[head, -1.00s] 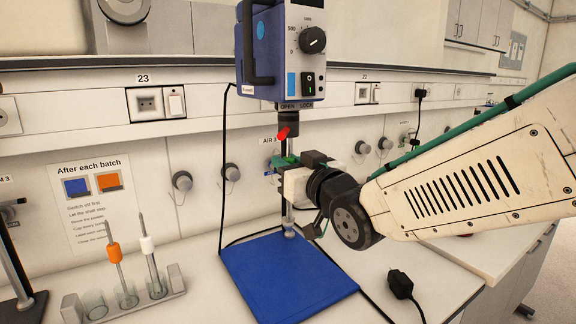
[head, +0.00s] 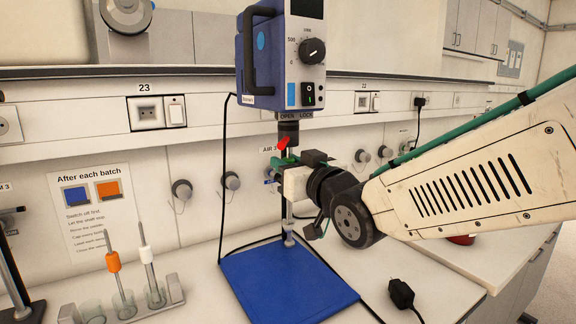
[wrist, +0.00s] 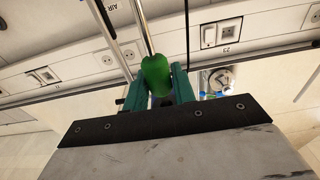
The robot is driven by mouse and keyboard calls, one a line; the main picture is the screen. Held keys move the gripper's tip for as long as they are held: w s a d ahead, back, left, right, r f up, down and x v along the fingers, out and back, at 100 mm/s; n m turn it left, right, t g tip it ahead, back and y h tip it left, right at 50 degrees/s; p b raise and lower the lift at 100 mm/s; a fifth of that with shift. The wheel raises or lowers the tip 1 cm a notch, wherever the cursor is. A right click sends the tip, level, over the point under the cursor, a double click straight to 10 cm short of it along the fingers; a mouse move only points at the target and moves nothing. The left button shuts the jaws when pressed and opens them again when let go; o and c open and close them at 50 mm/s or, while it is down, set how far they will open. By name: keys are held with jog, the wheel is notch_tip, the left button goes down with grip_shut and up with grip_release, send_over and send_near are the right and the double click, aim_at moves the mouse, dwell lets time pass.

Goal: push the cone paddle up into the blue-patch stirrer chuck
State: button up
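The blue stirrer (head: 281,60) has a light blue patch and a dark chuck (head: 288,131) under it, with a red lever (head: 283,144) at the chuck's lower edge, by the OPEN and LOCK labels. My gripper (head: 287,168) is just below the chuck, shut on the green sleeve of the upright paddle. In the wrist view the green sleeve (wrist: 156,76) sits between the two teal fingers, with the metal shaft running up from it. The shaft meets the chuck region, but I cannot tell how far its tip is inside. The paddle's lower end (head: 289,240) hangs near the blue mat.
The blue mat (head: 285,275) lies beneath the stirrer. A rack (head: 175,289) at left holds an orange-collared tool (head: 114,263) and a white-collared tool (head: 147,254). A black plug (head: 401,293) lies right of the mat. A cable hangs left of the stirrer.

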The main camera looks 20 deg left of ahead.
jog(key=o, duration=0.3)
jog(key=v, duration=0.7)
jog(key=s+d+f+m+g+h, duration=0.3)
jog(key=d+f+g+h, duration=0.2)
jog(key=d+f+h, duration=0.75)
jog(key=s+d+m+g, duration=0.2)
jog(key=s+d, duration=0.4)
jog(key=d, duration=0.3)
jog(key=s+d+f+m+g+h, duration=0.1)
jog(key=s+d+m+g, duration=0.1)
jog(key=s+d, duration=0.4)
jog(key=s+d+f+m+g+h, duration=0.1)
jog(key=s+d+m, duration=0.2)
jog(key=s+d, duration=0.3)
jog(key=shift+s+d+f+g, duration=0.1)
jog(key=shift+s+d+g, duration=0.1)
jog(key=shift+d, duration=1.25)
jog(key=shift+s+d+g, duration=0.15)
jog(key=shift+d+g, duration=0.05)
jog(key=shift+d, duration=1.25)
